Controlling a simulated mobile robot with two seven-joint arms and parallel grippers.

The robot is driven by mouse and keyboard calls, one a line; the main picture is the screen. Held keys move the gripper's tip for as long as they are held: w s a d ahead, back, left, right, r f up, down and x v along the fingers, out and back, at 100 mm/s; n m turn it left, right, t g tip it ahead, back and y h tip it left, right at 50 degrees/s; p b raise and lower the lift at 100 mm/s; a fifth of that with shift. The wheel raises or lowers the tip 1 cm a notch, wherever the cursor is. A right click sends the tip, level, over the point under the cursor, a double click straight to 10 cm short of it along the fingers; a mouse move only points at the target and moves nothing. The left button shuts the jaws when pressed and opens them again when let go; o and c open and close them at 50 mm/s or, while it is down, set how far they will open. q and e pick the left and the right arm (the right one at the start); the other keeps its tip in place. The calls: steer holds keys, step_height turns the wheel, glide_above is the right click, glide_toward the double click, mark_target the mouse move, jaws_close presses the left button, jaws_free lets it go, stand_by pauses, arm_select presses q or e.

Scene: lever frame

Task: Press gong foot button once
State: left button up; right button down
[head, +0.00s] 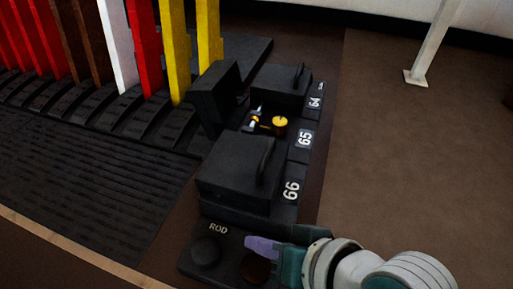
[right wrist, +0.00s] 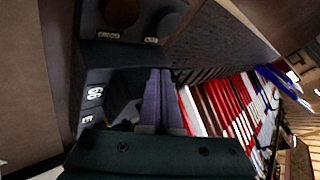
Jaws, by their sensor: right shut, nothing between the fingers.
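A low black panel carries two round buttons at the bottom of the head view. The black button (head: 206,250) has the label ROD above it. The dark brown button (head: 255,267) sits to its right, and its label is hidden behind my right gripper (head: 250,242). That gripper is shut and empty, its purple fingers just above the brown button in the picture; I cannot tell whether they touch the panel. In the right wrist view the brown button (right wrist: 121,12) and black button (right wrist: 170,22) lie beyond the shut fingertips (right wrist: 160,70). Their small labels there are too blurred to read.
Black boxes with loop handles and the number plates 64, 65 (head: 304,139) and 66 (head: 291,191) stand behind the buttons. A brass knob (head: 280,122) sits between them. Coloured levers (head: 178,50) rise at the upper left. Brown floor (head: 420,160) at right is clear around a white post (head: 433,40).

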steer(key=b, duration=0.7)
glide_above(260, 272)
step_height(260, 272, down, 6)
steer(key=shift+f, duration=0.25)
steer(key=shift+f+p, duration=0.3)
steer(key=shift+f, duration=0.25)
steer(key=shift+w+f, duration=0.1)
steer(key=shift+f, duration=0.45)
stand_by(0.3)
stand_by(0.5)
steer(key=shift+f, duration=0.45)
